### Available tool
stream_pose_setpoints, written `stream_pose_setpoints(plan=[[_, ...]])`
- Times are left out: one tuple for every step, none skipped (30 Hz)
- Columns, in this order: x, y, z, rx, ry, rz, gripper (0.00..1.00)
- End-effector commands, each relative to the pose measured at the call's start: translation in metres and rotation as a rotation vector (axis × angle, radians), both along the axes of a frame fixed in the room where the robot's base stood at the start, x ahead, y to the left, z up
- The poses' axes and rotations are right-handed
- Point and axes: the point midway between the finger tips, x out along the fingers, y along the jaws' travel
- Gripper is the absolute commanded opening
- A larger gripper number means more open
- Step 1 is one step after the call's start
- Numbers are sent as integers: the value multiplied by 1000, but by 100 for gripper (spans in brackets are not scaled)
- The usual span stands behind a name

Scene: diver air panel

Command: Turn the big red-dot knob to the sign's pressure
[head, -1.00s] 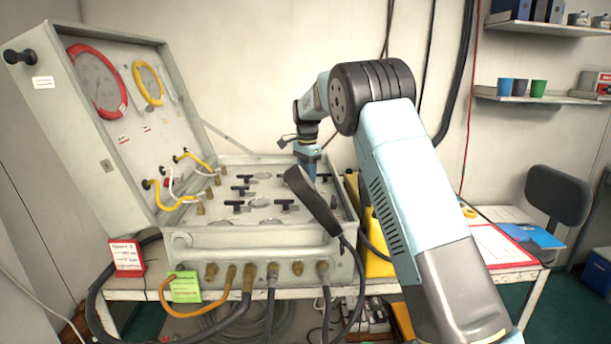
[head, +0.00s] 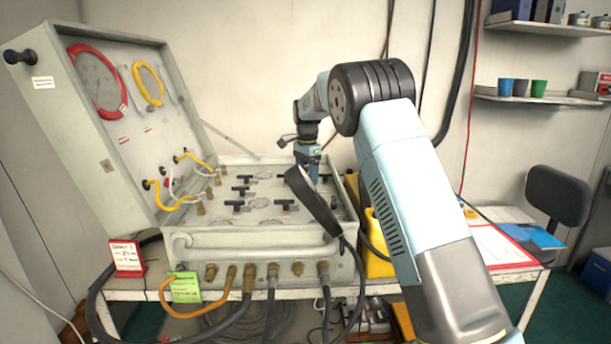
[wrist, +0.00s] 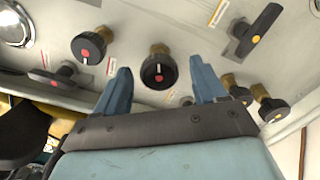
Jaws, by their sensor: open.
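In the wrist view a round black knob with a red dot and a white line (wrist: 158,72) sits on a brass stem between the open fingers of my gripper (wrist: 160,66). I see a gap on each side of it. A second red-dot knob (wrist: 92,45) is to its left, outside the fingers. In the head view my gripper (head: 307,165) reaches down over the back right of the panel, its fingertips partly hidden by a black handset. The red-framed sign (head: 127,257) stands at the front left; its writing is too small to read surely.
A T-handle with a yellow dot (wrist: 258,30) and yellow-dot knobs (wrist: 272,108) lie right of the fingers. A red-dot T-handle (wrist: 50,78) is at left. The black handset (head: 314,203) leans over the panel's front right. A green sign (head: 185,288) hangs in front.

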Motion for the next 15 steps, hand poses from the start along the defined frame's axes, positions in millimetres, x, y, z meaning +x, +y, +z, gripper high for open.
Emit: stream_pose_setpoints(plan=[[0,0,1,0,0,0,71],[0,0,1,0,0,0,71],[0,0,4,1,-1,0,71],[0,0,6,1,-1,0,71],[1,0,9,0,-2,0,71],[1,0,14,0,-2,0,71],[0,0,18,1,-2,0,71],[0,0,22,0,-2,0,71],[0,0,30,1,-3,0,71],[1,0,36,1,-3,0,71],[1,0,41,1,-4,0,71],[1,0,49,1,-3,0,71],[1,0,56,1,-4,0,71],[1,0,61,1,-3,0,71],[1,0,69,1,-4,0,71]])
